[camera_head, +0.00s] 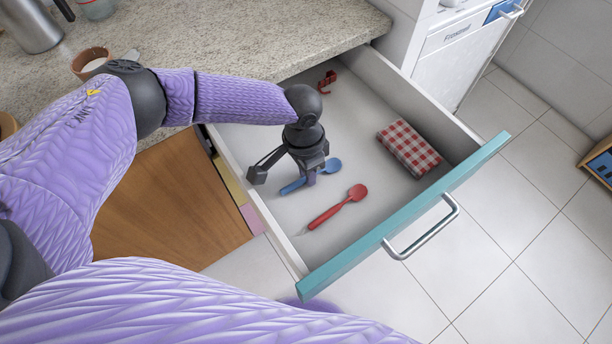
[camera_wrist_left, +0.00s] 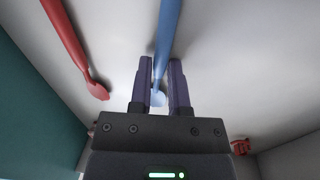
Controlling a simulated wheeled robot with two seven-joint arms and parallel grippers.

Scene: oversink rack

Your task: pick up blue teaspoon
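The blue teaspoon (camera_head: 293,186) lies on the floor of the open drawer, its bowl to the right of my left gripper in the head view. My left gripper (camera_head: 311,181) points down over it and hides its middle. In the left wrist view, the blue teaspoon (camera_wrist_left: 168,28) runs between the two fingers (camera_wrist_left: 160,66), with its bowl low between them. The fingers are apart, with a narrow gap around the spoon. Contact cannot be made out. My right gripper is out of view.
A red spoon (camera_head: 338,208) lies beside the blue one. A red checked cloth item (camera_head: 409,148) and a small red object (camera_head: 327,81) are also in the drawer. The drawer walls and teal front (camera_head: 405,214) enclose the space; the countertop (camera_head: 250,40) overhangs its back.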

